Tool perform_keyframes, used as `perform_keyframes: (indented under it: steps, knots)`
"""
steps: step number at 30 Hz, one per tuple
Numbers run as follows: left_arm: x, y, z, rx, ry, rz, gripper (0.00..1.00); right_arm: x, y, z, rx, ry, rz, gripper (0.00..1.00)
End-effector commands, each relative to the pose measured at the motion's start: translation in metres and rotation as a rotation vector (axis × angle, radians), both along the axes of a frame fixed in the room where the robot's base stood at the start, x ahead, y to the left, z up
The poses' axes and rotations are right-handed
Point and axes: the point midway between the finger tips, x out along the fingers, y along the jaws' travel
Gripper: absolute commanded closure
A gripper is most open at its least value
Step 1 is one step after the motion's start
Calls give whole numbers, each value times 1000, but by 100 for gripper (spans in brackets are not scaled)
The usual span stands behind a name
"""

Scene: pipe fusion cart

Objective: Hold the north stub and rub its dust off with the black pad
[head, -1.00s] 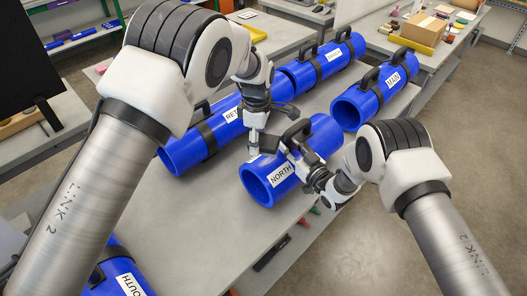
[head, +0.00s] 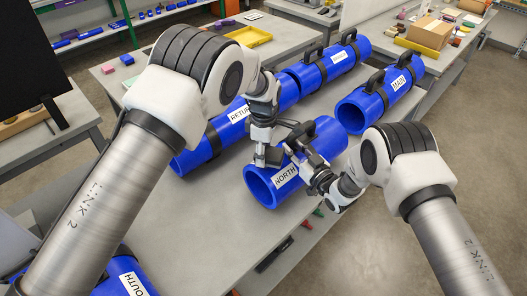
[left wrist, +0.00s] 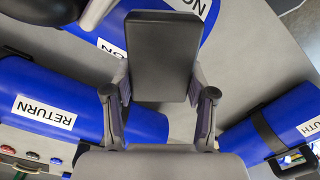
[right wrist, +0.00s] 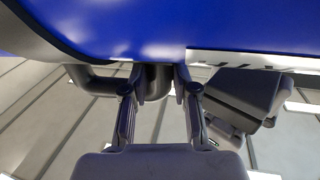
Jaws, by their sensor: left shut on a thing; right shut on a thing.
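The north stub (head: 307,172) is a short blue pipe with a white NORTH label and a black handle, lying on the grey bench top. My right gripper (right wrist: 158,82) is shut on its dark handle (right wrist: 95,80). My left gripper (left wrist: 163,95) is shut on the black pad (left wrist: 165,50), a dark rectangular block. In the head view the left gripper (head: 265,150) is above the stub's open near end, left of the label. The pad covers part of the label in the left wrist view; I cannot tell whether it touches the stub. No dust is clearly visible.
Blue pipes labelled RETURN (head: 205,155) and MAIN (head: 365,105) lie behind on the bench, and another pipe is at the back. A SOUTH pipe (head: 118,275) is at the near left. The bench left of the north stub is clear.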

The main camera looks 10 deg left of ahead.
Motion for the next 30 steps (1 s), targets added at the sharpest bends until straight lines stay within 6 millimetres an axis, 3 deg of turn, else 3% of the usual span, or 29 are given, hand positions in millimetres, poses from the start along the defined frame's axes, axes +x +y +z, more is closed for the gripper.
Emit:
perform_keyframes:
  steps: [30]
  knots:
    - [0, 0, -18, 0, 1, 0, 88, -1, 0, -2, -1, 6, 2, 100]
